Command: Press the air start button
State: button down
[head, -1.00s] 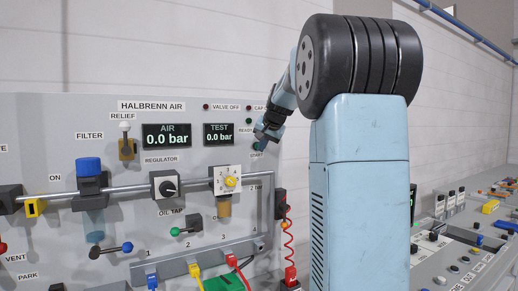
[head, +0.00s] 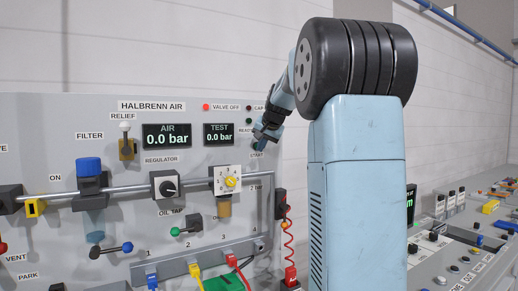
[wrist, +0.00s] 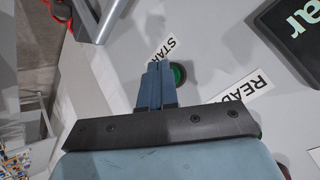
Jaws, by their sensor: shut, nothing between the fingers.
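The green air start button (wrist: 178,74) sits on the grey panel beside the START label (wrist: 162,49) in the wrist view. My gripper (wrist: 157,68) is shut and empty, with its fingertips overlapping the button's left side. I cannot tell whether the tips touch it. In the head view my gripper (head: 260,144) is at the panel just above the START label (head: 257,155) and hides the button. The VALVE OFF lamp (head: 206,107) is lit bright red. The AIR display (head: 167,135) and the TEST display (head: 219,134) both read 0.0 bar.
A READY label (wrist: 246,92) lies right of the button in the wrist view. A grey pipe (head: 130,189) with valves and a regulator crosses the panel lower left. A red coiled hose (head: 288,240) hangs below my gripper.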

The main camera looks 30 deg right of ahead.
jog(key=shift+s, duration=0.85)
jog(key=shift+s, duration=0.1)
jog(key=s, duration=0.4)
jog(key=shift+s+d, duration=0.15)
jog(key=shift+s, duration=0.25)
dwell(0.7)
jog(key=s+a+f+n+g, duration=0.1)
jog(key=s+a+f+n, duration=0.15)
jog(key=s+a, duration=0.5)
jog(key=s+a+f+n+g, duration=0.1)
jog(key=s+a+f+n, duration=0.1)
jog(key=s+a+f, duration=0.4)
jog(key=s+a+f+n, duration=0.1)
jog(key=s+a+f, duration=0.1)
jog(key=s, duration=0.4)
jog(key=s+a+f+n, duration=0.1)
jog(key=s+a+f, duration=0.1)
jog(key=s+f, duration=0.2)
jog(key=s+a+f+n+g, duration=0.1)
jog(key=s+a+f, duration=0.2)
jog(key=s, duration=0.5)
jog(key=shift+s+f+n+y, duration=0.2)
jog(key=shift+f+n+y, duration=0.05)
jog(key=shift+n+y, duration=0.1)
